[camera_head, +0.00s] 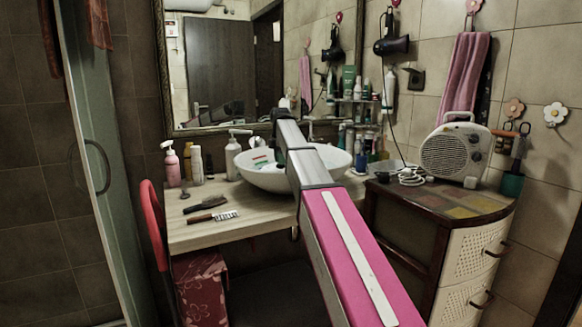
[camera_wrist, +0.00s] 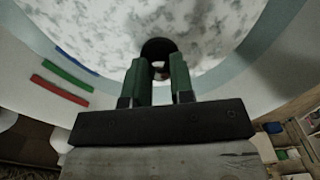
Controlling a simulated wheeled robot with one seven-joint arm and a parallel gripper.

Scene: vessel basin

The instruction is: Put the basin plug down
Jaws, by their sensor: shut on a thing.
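The white basin (camera_head: 263,182) stands on the wooden counter, and my arm crosses in front of its right part. My gripper (camera_head: 280,157) is at the far end of the arm, over the basin. In the wrist view my gripper (camera_wrist: 160,68) has green fingers, shut on a small dark round thing, which looks like the basin plug (camera_wrist: 157,46). The basin's pale, mottled inside (camera_wrist: 105,25) is behind the plug. I cannot tell whether the plug touches the basin. In the head view the plug cannot be made out.
A pink bottle (camera_head: 172,165) and white bottles stand left of the basin. A brush (camera_head: 206,203) and a comb (camera_head: 213,217) lie on the front left counter (camera_head: 185,240). A heater (camera_head: 455,150) sits on the right cabinet. A mirror is behind; a red chair is at left.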

